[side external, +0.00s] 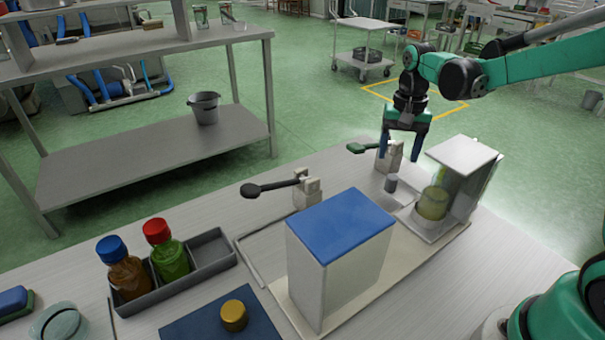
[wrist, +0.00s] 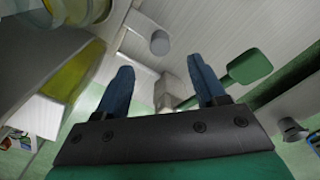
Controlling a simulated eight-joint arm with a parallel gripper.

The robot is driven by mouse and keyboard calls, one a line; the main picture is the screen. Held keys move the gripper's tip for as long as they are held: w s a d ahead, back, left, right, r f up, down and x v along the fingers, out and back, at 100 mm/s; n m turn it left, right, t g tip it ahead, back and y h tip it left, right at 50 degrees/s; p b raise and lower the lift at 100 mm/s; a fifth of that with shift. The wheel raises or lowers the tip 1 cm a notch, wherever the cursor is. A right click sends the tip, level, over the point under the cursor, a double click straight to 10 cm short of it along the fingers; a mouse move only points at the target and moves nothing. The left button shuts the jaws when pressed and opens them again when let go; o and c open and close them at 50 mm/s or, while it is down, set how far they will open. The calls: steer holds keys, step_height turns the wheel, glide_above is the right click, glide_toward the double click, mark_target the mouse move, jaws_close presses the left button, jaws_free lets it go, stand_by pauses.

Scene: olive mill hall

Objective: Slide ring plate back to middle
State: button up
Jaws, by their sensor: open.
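My gripper (side external: 402,152) is open and empty, pointing down above the far right of the bench. I cannot tell for sure which part is the ring plate.
A green-handled lever (side external: 360,148) is close left of the gripper, and a black-handled lever (side external: 268,188) farther left. A tall blue-topped box (side external: 340,260) stands in front. A grey rack (side external: 209,252) holds two bottles; a brass-coloured knob (side external: 233,315) sits on a blue mat.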

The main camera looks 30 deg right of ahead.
mark_target(394, 177)
steer(key=shift+f, duration=3.5)
jaws_close()
